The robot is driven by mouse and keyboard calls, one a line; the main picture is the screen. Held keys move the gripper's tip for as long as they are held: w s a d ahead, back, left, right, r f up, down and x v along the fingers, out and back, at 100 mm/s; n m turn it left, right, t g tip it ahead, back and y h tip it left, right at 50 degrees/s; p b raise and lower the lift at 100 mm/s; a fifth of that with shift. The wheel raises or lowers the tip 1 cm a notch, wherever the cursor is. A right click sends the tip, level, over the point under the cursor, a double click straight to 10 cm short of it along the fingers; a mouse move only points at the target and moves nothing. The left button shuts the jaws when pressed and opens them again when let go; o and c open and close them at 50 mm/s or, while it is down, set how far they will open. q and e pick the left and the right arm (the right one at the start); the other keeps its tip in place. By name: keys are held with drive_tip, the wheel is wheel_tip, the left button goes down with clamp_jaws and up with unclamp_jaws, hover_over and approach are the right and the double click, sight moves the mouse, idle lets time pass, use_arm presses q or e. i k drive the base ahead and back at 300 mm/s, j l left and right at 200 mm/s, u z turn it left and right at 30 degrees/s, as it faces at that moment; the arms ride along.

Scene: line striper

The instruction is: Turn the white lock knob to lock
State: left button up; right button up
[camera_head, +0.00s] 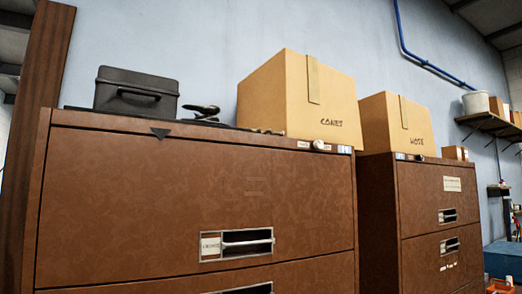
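A small white knob (319,144) sits on the top front rail of the near brown filing cabinet (130,215), towards its right corner. Neither of my grippers is in view, and nothing touches the knobs.
A black toolbox (135,92) and pliers (202,112) lie on the near cabinet beside a cardboard box (275,98). Another box (385,125) stands on the second cabinet. Drawer handles (246,243) are on the fronts. A wall shelf (490,124) is at right.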

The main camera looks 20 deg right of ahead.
sight(319, 145)
drive_tip(key=i+l+u, duration=0.15)
drive_tip(key=l+u, duration=0.3)
drive_tip(key=l, duration=0.75)
drive_tip(key=l+u, duration=0.45)
drive_tip(key=l, duration=0.75)
drive_tip(key=k, duration=0.05)
